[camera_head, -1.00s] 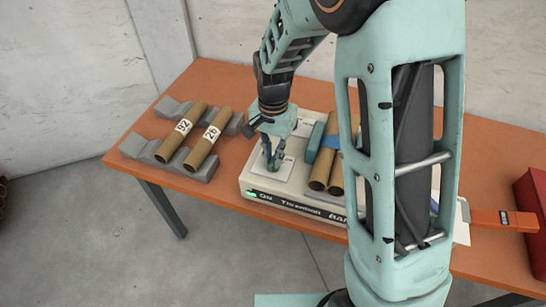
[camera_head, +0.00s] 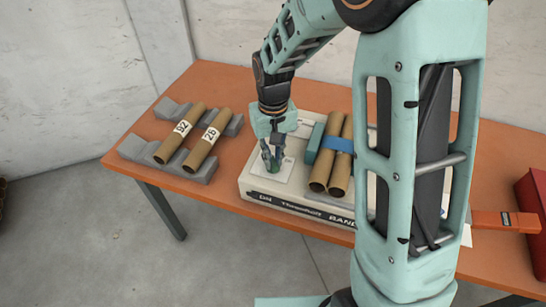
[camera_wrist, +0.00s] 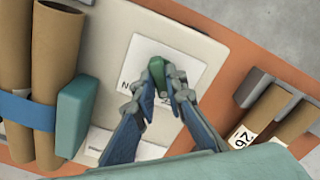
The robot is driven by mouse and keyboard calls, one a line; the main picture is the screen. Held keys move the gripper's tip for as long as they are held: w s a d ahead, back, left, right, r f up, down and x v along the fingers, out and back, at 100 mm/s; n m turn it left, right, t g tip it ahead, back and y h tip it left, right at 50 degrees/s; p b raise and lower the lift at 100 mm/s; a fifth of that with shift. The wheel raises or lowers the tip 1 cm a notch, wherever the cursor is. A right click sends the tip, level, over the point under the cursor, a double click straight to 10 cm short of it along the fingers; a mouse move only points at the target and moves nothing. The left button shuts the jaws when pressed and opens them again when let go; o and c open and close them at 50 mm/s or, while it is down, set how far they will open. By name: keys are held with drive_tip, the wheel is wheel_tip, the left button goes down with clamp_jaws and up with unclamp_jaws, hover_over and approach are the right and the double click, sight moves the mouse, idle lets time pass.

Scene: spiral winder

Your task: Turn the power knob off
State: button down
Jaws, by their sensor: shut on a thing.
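The power knob is a small green knob (camera_wrist: 157,74) on a white label plate (camera_wrist: 184,62) on top of the pale machine (camera_head: 247,183). The plate's lettering is partly covered by the fingers. My gripper (camera_wrist: 161,84) is closed around the knob, one finger on each side. In the head view my gripper (camera_head: 272,166) points down onto the label plate, and its fingers mostly hide the knob. The dark strip (camera_head: 300,209) along the machine's front carries lettering, and I see no green glow at its left end.
Two cardboard tubes (camera_head: 339,172) bound by a blue band (camera_head: 338,144) lie on the machine beside a teal block (camera_head: 315,142). Two numbered tubes (camera_head: 205,150) rest on grey cradles (camera_head: 137,148) at left. A red box (camera_head: 533,215) stands at far right.

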sight(273, 161)
drive_tip(key=shift+n, duration=0.3)
drive_tip(key=c, duration=2)
unclamp_jaws()
drive_tip(key=shift+o, duration=0.2)
wheel_tip(273, 161, up, 12)
